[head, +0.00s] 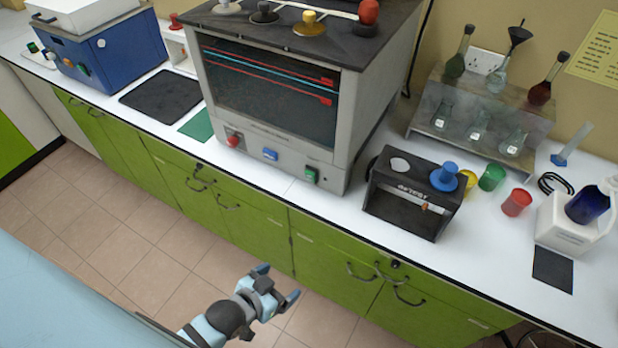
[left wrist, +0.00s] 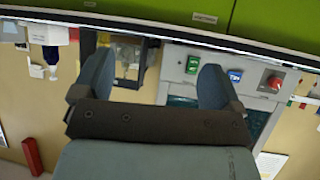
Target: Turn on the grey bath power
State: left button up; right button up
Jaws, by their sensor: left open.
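The grey bath (head: 215,105) stands on the white bench in the head view, with a dark window and coloured lines inside. Its lower front carries a red knob (head: 233,141), a blue switch (head: 270,154) and a green switch (head: 311,175). In the left wrist view, which is upside down, the green switch (left wrist: 193,65), blue switch (left wrist: 235,75) and red knob (left wrist: 274,82) appear near the right finger. My left gripper (head: 277,284) is open and empty, in front of the green cabinets and apart from the bath. My right gripper is not in view.
A smaller black-and-grey device (head: 405,222) with a blue knob stands right of the bath. Several coloured cups, a flask rack (head: 425,122) and a white container (head: 563,238) are farther right. A blue box (head: 85,62) is at the left. Floor space in front of the cabinets is clear.

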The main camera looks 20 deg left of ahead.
pick_arm(q)
jog(key=shift+w+f, duration=0.15)
jog(key=shift+w, duration=0.05)
jog(key=c, duration=0.3)
jog(key=w+a+m+t+b, duration=0.1)
jog(key=w+m+b, duration=0.1)
jog(key=w+a+f+m+t+b, duration=0.1)
jog(key=w+m+b, duration=0.1)
jog(key=w+a+m+t+b, duration=0.1)
jog(key=w+m+b, duration=0.1)
jog(key=w+b, duration=0.1)
jog(key=shift+a+f+t+y, duration=0.1)
jog(key=shift+f+t+y, duration=0.2)
jog(key=shift+t, duration=0.1)
grip_shut()
jog(key=w+a+r+m+t+y+b, duration=0.1)
jog(key=w+a+m+t+b, duration=0.3)
jog(key=m, duration=0.6)
jog(key=w+r+t+b, duration=0.1)
jog(key=w+b, duration=0.1)
jog(key=shift+w+a+b, duration=0.2)
jog(key=shift+w+b, duration=0.1)
jog(key=shift+b, duration=0.1)
